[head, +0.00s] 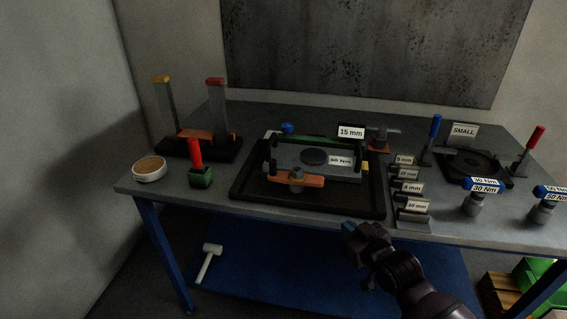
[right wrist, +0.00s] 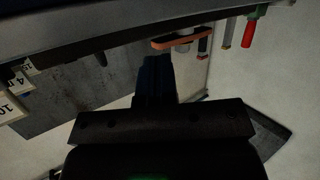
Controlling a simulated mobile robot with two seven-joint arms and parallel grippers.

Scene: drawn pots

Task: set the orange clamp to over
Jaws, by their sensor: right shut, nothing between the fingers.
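An orange clamp bar (head: 312,181) with a grey knob on it lies left to right at the front of the fixture (head: 345,167) in the head view. It also shows as an orange bar in the right wrist view (right wrist: 190,43). A second clamp with an orange base (head: 378,149) and a grey bar stands at the fixture's back right corner. My right gripper (head: 349,229) is shut and empty, in front of the table edge and apart from the clamps. Its dark fingers show in the right wrist view (right wrist: 156,75). My left gripper is not in view.
A black tray (head: 247,188) holds the fixture. Small labelled plates (head: 412,213) stand to its right, with blue-topped torque tools (head: 475,203) beyond. A red-handled tool in a green block (head: 200,178) and a round bowl (head: 149,169) stand at the left.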

